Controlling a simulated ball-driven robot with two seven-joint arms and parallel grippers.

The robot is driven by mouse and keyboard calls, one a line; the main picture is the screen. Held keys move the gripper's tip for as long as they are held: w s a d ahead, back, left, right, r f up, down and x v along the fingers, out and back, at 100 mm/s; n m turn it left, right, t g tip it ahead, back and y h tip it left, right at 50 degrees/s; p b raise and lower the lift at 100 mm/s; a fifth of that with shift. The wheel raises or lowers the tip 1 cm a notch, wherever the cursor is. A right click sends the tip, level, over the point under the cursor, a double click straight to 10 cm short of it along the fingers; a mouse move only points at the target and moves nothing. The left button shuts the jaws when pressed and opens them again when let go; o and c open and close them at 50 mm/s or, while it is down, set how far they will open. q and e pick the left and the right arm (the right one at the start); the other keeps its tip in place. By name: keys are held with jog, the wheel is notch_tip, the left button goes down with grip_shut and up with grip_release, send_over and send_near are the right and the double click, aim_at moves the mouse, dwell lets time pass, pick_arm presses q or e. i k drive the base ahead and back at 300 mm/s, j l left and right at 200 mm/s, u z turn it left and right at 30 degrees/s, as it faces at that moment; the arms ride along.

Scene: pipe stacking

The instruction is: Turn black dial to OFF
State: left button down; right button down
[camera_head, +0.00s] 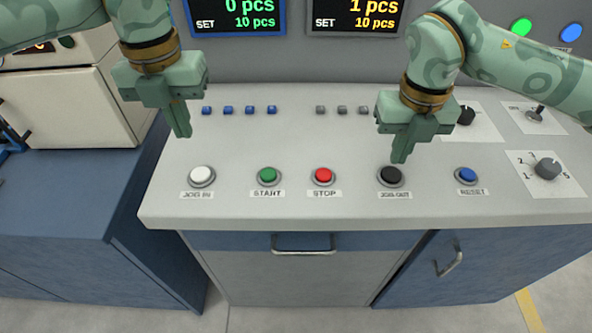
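A black dial (467,115) sits on a white plate at the back right of the console, just right of my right gripper. The gripper's body hides the plate's left side, and I cannot read the plate's markings or the dial's setting. My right gripper (400,156) points down over the console, left of and nearer than the dial, above the black JOG OUT button. Its fingers look shut together and hold nothing. My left gripper (181,130) hangs above the console's left part, above the white JOG IN button, also shut and empty.
A grey numbered knob (547,168) and a lever switch (536,114) sit on plates at the right. White (201,175), green (268,175), red (323,175), black (391,175) and blue (466,174) buttons line the front. Small blue and grey buttons sit behind. Two displays (236,16) stand at the back.

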aim_at(467, 115)
jog(key=k, duration=1)
